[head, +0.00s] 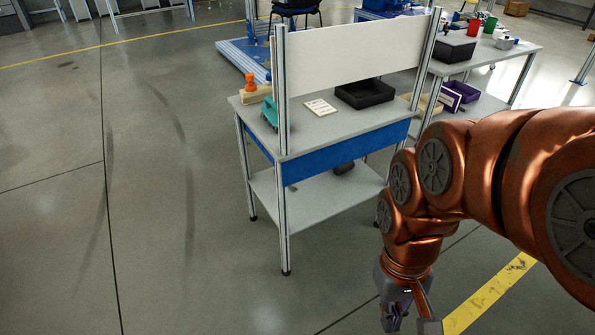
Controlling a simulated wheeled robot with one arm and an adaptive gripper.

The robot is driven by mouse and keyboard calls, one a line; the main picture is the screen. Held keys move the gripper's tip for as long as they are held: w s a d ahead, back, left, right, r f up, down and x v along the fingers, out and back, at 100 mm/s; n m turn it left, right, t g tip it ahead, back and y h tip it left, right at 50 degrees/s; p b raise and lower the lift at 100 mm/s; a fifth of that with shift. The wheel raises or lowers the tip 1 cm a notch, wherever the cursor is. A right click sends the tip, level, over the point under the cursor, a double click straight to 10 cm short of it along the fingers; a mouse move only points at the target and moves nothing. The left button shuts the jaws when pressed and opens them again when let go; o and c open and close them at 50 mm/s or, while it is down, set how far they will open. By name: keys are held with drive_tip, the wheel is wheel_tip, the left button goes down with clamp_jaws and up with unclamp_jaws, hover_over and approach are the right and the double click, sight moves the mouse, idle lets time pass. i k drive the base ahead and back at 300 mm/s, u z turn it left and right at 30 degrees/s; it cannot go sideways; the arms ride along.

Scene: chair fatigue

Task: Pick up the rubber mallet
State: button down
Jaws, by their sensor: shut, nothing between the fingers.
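I cannot make out a rubber mallet for certain in the head view. A small dark brown object (343,168) lies on the lower shelf of the near workbench, partly hidden under the blue front rail; it is too small and shaded to name. My gripper (408,318) hangs low at the bottom of the view, to the right of and nearer than the workbench. It is shut and empty, and touches nothing that I can see.
The near workbench (325,131) has upright posts and a white back panel (350,55). On it are a black tray (365,93), a card (321,107), a teal item (269,113) and an orange piece (249,81). A second table stands behind right. The left floor is clear.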

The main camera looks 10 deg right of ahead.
sight(338, 170)
drive_tip(key=u, duration=0.15)
drive_tip(key=i, duration=1)
